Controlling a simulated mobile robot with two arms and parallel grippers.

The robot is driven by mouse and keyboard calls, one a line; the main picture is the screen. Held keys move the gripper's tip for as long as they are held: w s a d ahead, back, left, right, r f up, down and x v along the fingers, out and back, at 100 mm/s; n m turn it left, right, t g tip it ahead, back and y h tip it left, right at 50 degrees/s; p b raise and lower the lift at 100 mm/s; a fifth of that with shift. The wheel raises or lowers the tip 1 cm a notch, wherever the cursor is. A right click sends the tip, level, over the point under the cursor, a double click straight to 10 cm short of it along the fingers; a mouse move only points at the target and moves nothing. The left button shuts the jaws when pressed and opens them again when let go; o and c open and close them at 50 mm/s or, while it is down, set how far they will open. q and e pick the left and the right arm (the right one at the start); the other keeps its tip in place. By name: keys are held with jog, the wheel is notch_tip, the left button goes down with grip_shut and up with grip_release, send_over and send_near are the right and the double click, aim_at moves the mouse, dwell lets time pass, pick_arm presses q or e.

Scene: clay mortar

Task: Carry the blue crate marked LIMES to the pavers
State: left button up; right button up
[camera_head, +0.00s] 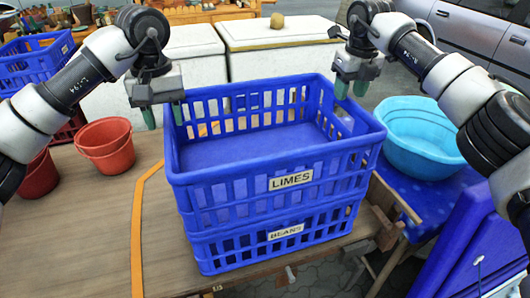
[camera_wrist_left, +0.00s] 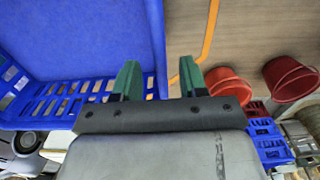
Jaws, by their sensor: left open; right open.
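The blue crate marked LIMES (camera_head: 290,182) sits stacked on another blue crate marked BEANS (camera_head: 285,232) at the front of the wooden table. Its visible floor looks empty. My left gripper (camera_head: 163,112) is open at the crate's left wall near the back corner. In the left wrist view, the crate wall (camera_wrist_left: 158,50) runs between its two green fingers (camera_wrist_left: 157,82). My right gripper (camera_head: 351,87) is open at the crate's back right corner, one finger to each side of the rim; contact is unclear. Pavers (camera_head: 318,277) show on the ground below the table's front edge.
Red buckets (camera_head: 106,147) stand left on the table (camera_head: 90,230). A light blue basin (camera_head: 420,138) stands close to the right on a blue surface. White chests (camera_head: 280,35) are behind; more blue crates (camera_head: 35,62) are back left. The table's left front is clear.

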aim_at(166, 126)
pick_arm(q)
jog(key=shift+f, duration=2.25)
pick_arm(e)
jog(key=shift+w+a+f, duration=0.1)
jog(key=shift+w+f, duration=0.05)
jog(key=shift+f, duration=1)
jog(key=shift+w+f, duration=0.15)
jog(key=shift+f, duration=0.95)
pick_arm(q)
grip_shut()
pick_arm(e)
grip_shut()
pick_arm(q)
jog(key=shift+r, duration=0.1)
pick_arm(e)
jog(key=shift+r, duration=0.1)
